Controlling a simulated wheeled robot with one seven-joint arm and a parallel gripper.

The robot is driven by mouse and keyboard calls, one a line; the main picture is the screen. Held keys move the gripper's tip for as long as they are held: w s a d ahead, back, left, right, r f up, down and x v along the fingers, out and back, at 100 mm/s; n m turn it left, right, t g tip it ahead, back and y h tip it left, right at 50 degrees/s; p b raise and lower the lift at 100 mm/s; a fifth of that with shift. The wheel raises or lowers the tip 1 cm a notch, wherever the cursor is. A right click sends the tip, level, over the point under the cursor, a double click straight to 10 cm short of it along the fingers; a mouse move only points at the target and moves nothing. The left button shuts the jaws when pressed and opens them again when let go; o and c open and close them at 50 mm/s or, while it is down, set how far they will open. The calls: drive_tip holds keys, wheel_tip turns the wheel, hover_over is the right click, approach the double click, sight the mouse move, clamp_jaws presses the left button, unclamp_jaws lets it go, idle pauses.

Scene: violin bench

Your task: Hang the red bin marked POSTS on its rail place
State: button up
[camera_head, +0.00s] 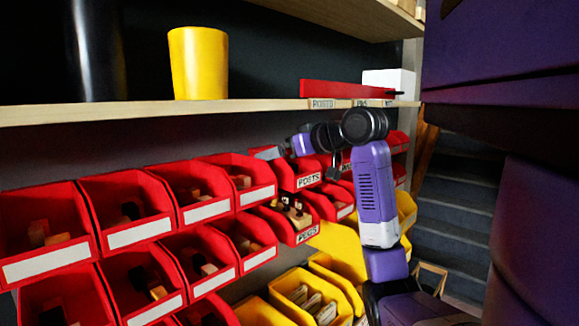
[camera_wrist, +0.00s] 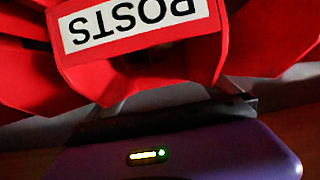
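The red bin marked POSTS (camera_head: 309,181) is in the upper row of bins, under the wooden shelf. Its white label fills the top of the wrist view (camera_wrist: 135,25), upside down and very close. I cannot tell whether the bin hangs on the rail or is carried by me. My gripper (camera_head: 268,153) is at the upper back edge of this bin, partly hidden by the bin. In the wrist view the dark finger parts (camera_wrist: 168,112) lie just below the bin's red wall. Whether the fingers are closed on it is not clear. The rail behind the bins is hidden.
A red bin marked PEGS (camera_head: 304,233) with small parts is directly below. Other red bins (camera_head: 248,196) crowd the left. Yellow bins (camera_head: 299,300) lie lower. The shelf (camera_head: 150,111) above holds a yellow cup (camera_head: 198,65), a red bar (camera_head: 345,89) and a white box (camera_head: 389,82).

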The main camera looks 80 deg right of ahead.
drive_tip(key=shift+b+v, duration=0.9)
drive_tip(key=shift+v, duration=3)
